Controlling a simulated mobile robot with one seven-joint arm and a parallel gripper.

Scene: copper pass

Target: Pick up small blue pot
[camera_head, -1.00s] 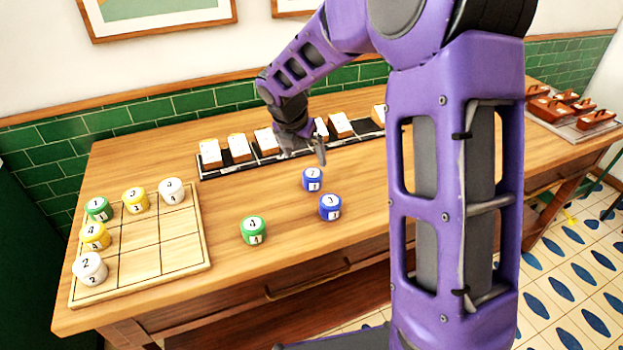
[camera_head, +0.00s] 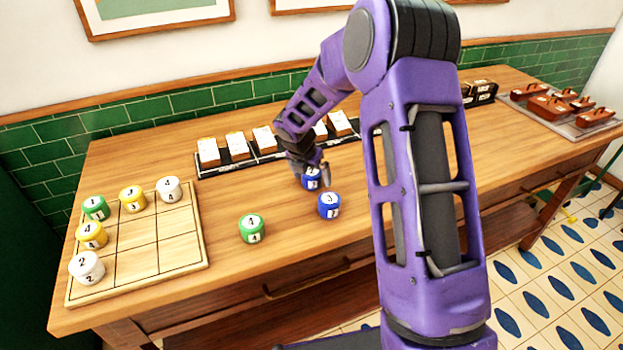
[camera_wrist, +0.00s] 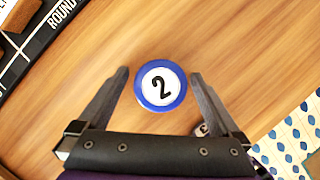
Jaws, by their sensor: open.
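A blue pot with a white top marked 2 (camera_head: 311,182) stands upright on the wooden table. My gripper (camera_head: 312,170) is directly over it, pointing down and partly covering it. In the wrist view the same pot (camera_wrist: 161,87) lies between the two open fingers of my gripper (camera_wrist: 160,76), with a gap on each side. A second blue pot, marked 3 (camera_head: 329,206), stands just in front and to the right, apart from the first. I cannot tell from the views which blue pot is smaller.
A green pot (camera_head: 252,229) stands left of the blue pots. A wooden grid board (camera_head: 150,262) with green, yellow and white pots is at the left. A black rack with white cards (camera_head: 267,155) lies behind my gripper. Brown-handled items on a tray (camera_head: 561,127) are far right.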

